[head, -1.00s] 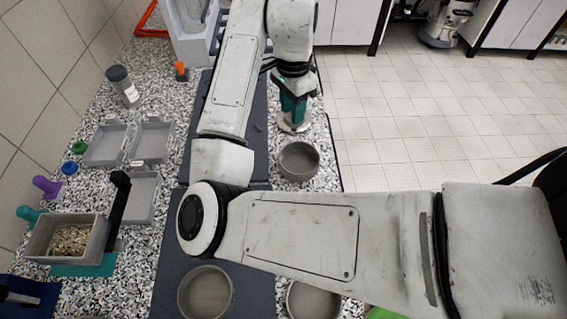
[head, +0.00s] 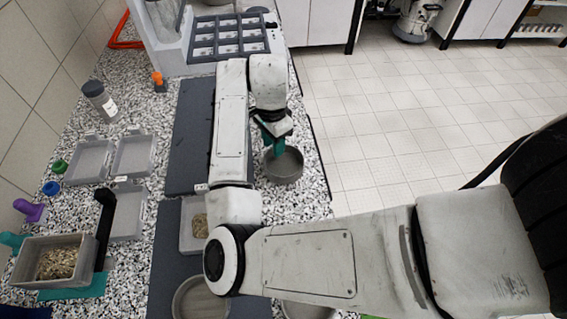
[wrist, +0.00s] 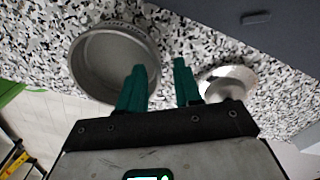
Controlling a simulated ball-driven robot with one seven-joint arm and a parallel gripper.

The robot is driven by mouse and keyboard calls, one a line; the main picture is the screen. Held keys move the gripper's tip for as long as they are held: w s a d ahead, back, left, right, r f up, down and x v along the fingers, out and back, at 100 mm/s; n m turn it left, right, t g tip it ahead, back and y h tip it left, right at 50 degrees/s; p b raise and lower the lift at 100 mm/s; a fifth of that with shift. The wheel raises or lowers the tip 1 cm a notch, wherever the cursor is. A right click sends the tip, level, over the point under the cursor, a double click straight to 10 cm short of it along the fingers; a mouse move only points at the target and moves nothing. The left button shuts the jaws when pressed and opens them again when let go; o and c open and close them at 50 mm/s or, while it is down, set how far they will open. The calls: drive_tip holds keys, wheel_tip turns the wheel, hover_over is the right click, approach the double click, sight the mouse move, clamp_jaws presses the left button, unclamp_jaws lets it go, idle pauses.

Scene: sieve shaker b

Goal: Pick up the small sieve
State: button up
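A round, shallow grey metal sieve (head: 284,167) stands on the speckled counter near its right edge. It shows open side up in the wrist view (wrist: 100,62). My gripper (head: 277,148) is above its far-left rim, pointing down, with teal fingers. In the wrist view my gripper (wrist: 160,67) has its fingers apart with nothing between them; one finger overlaps the sieve's wall in the picture. I cannot tell whether it touches. Two more round grey pans or sieves, one larger (head: 200,298) and one partly hidden (head: 306,311), are in front.
A shiny round metal piece (wrist: 228,80) lies beside the fingers. A dark mat (head: 170,262) and a box of grains (head: 100,262) are to the left, with grey trays (head: 90,160) behind. A compartment tray (head: 228,36) stands at the back. Floor lies right of the counter.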

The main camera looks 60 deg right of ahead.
drive_tip(key=shift+f, duration=0.2)
clamp_jaws()
idle(0.4)
